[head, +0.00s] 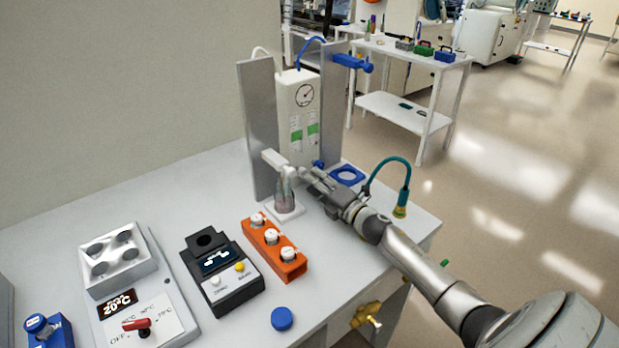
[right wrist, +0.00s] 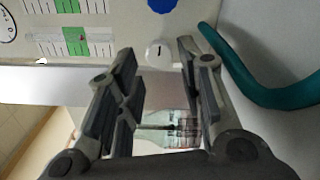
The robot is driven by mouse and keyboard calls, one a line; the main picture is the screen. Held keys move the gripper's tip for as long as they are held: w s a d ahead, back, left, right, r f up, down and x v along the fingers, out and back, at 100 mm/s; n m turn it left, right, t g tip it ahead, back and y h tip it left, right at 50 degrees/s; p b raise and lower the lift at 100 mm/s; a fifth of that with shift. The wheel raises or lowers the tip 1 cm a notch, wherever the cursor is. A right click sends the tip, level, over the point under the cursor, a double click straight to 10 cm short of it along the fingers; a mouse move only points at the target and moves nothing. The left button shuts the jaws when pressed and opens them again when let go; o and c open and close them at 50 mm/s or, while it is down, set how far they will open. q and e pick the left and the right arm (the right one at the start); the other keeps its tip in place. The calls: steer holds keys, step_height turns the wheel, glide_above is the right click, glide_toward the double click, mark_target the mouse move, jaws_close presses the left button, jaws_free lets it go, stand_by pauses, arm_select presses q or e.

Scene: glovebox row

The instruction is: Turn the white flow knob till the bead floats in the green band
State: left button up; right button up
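The white flow knob (right wrist: 158,52) shows in the right wrist view as a round cap with a short black mark. It lies between and beyond the fingertips of my right gripper (right wrist: 156,60), which is open with a gap on both sides. In the head view my right gripper (head: 287,174) is at the lower front of the white flow panel (head: 285,97) and hides the white knob. The panel has a round gauge and two scales with green bands (head: 313,129). One green band (right wrist: 75,41) lines up with the white knob. I cannot make out the bead clearly. My left gripper is not in view.
Metal side plates (head: 259,115) flank the panel. A teal hose (head: 386,161) arches at right. An orange rack (head: 272,248) and black device (head: 232,284) stand in front.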

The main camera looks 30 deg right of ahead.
steer(key=shift+s+d, duration=0.1)
steer(key=shift+s, duration=1.1)
steer(key=shift+r, duration=0.15)
